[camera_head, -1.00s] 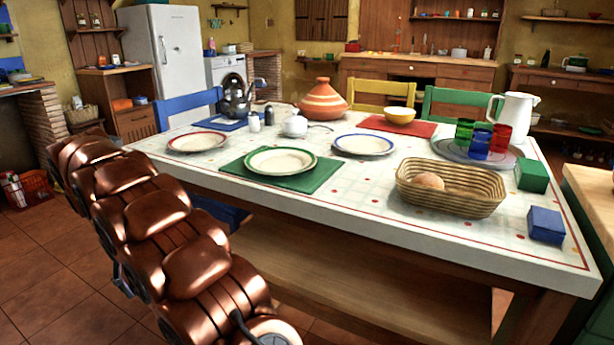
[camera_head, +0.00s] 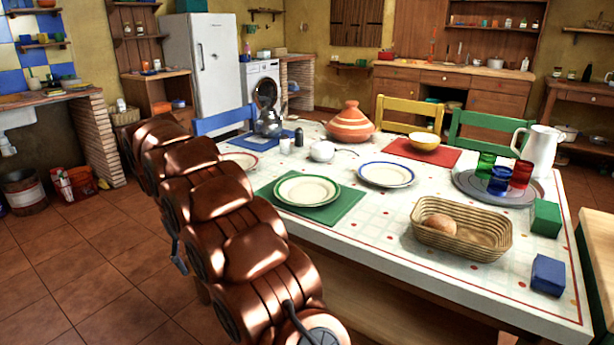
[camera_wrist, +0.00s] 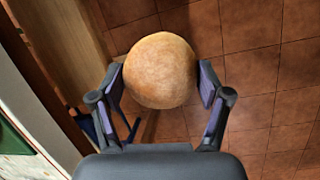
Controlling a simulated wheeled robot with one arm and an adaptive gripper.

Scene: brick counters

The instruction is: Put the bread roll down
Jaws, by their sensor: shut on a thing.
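In the wrist view my gripper (camera_wrist: 160,85) is shut on a round, golden-brown bread roll (camera_wrist: 160,70). The roll sits between the two fingers, above the tiled floor and beside the table edge. My gripper and this roll do not show in the head view, where only my copper-coloured arm is seen. A second bread roll (camera_head: 439,223) lies in the left part of a wicker basket (camera_head: 480,251) on the dining table (camera_head: 400,262).
On the table are a plate (camera_head: 306,190) on a green mat, a blue-rimmed plate (camera_head: 386,174), a tagine (camera_head: 351,124), a kettle (camera_head: 268,115), a white jug (camera_head: 541,150), glasses, a green box (camera_head: 545,218) and a blue box (camera_head: 548,274). The front middle is clear.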

